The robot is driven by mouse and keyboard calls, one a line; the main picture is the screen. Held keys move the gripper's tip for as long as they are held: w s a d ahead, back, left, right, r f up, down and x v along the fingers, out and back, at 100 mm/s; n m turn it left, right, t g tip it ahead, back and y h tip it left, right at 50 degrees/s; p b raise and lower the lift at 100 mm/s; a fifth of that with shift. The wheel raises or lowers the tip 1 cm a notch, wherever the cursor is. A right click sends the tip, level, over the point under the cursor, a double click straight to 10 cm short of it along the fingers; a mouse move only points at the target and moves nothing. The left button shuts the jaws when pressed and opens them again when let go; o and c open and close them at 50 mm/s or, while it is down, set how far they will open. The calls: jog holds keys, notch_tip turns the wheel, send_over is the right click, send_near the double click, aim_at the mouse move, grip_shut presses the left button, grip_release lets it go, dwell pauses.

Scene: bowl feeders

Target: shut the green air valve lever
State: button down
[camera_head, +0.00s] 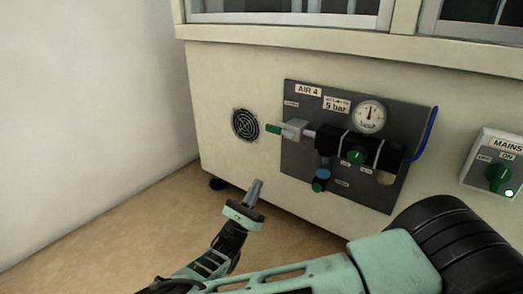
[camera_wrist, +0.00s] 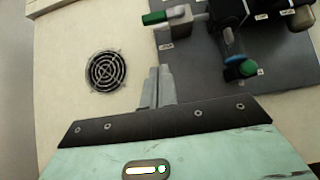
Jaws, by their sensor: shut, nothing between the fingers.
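The green air valve lever (camera_head: 273,129) sticks out to the left of a silver valve body (camera_head: 295,130) on the grey AIR 4 panel (camera_head: 302,168). It lies about level, in line with the pipe. In the wrist view the green lever (camera_wrist: 154,18) is at the top, left of the silver body (camera_wrist: 178,20). My gripper (camera_head: 257,184) is shut and empty, below and left of the lever, apart from it. In the wrist view the gripper's fingertips (camera_wrist: 158,72) are together, below the lever.
A round gauge (camera_head: 369,115), a green knob (camera_head: 356,157) and a blue-and-green fitting (camera_head: 321,180) are on the panel. A blue hose (camera_head: 430,135) curves at its right edge. A black fan grille (camera_head: 245,125) is left of the lever. The MAINS switch (camera_head: 498,178) is far right.

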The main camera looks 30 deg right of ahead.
jog(key=shift+w, duration=0.1)
jog(key=p, duration=0.6)
send_near(279, 131)
jog(key=shift+w+d+r, duration=1.3)
jog(key=shift+w+d, duration=0.65)
jog(key=shift+d, duration=0.4)
